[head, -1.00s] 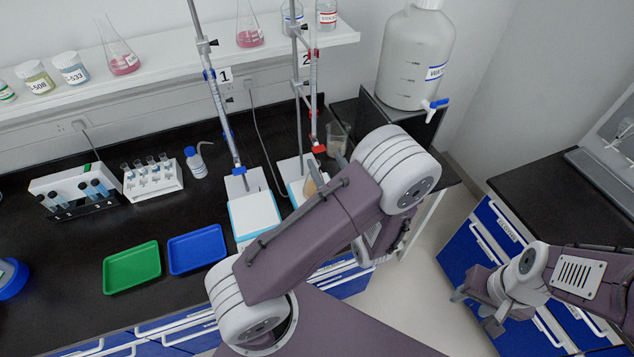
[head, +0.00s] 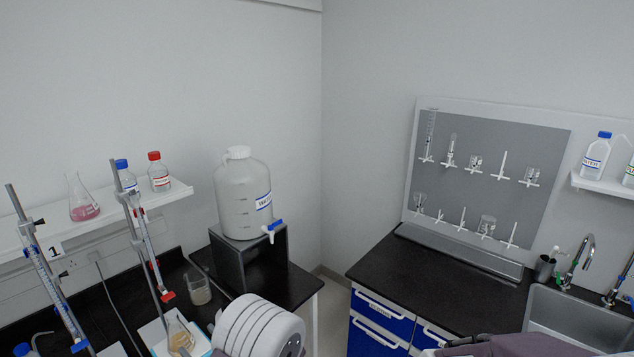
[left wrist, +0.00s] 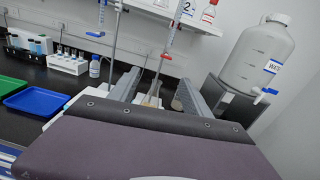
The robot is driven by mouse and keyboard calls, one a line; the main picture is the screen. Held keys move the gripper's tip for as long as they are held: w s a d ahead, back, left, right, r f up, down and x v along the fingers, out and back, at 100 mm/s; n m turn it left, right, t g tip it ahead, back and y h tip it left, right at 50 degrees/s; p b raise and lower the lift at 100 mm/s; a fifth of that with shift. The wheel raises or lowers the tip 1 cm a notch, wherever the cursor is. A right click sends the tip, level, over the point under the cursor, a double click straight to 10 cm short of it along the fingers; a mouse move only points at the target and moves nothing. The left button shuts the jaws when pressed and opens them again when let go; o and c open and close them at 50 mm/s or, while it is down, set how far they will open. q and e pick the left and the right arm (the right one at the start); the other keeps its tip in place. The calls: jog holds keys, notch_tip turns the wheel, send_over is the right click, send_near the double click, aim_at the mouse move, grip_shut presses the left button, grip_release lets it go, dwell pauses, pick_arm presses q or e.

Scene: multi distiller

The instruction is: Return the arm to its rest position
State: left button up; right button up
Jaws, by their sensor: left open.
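My left gripper (left wrist: 158,88) shows in the left wrist view with its two grey fingers apart and open. A flask of tan liquid (left wrist: 153,97) appears between the fingers; I cannot tell how far beyond them it is. In the head view the flask (head: 180,339) stands under the burette at the lower left. Next to it, a white and grey joint of my left arm (head: 260,330) fills the bottom edge, and the left fingers cannot be made out there. Part of my right arm (head: 515,346) crosses the lower right edge; its gripper is out of view.
A water jug (head: 243,195) stands on a black stand (head: 255,265) by the corner. A beaker (head: 199,288) is beside the burette stand (head: 137,245). A sink (head: 580,318) and a pegboard of glassware (head: 480,180) are at the right. A floor gap separates the benches.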

pick_arm(q)
jog(key=s+a+r+n+g+y+b, duration=0.25)
jog(key=s+a+n+g, duration=0.35)
jog(key=a, duration=0.4)
jog(key=s+a+f+n+g+h, duration=0.2)
jog(key=s+f+n+g+h, duration=0.2)
jog(key=s+n+g, duration=0.45)
jog(key=s+d+f+n+h+b, duration=0.2)
jog(key=s+d+f+n+h, duration=0.45)
jog(key=d+f+h, duration=0.2)
jog(key=w+d+f+n+t+h, duration=0.1)
jog(key=w+d+n+t+h, duration=0.3)
jog(key=w+d, duration=0.3)
jog(key=d, duration=0.3)
jog(key=shift+w+d+f+t, duration=0.2)
jog(key=shift+t, duration=0.15)
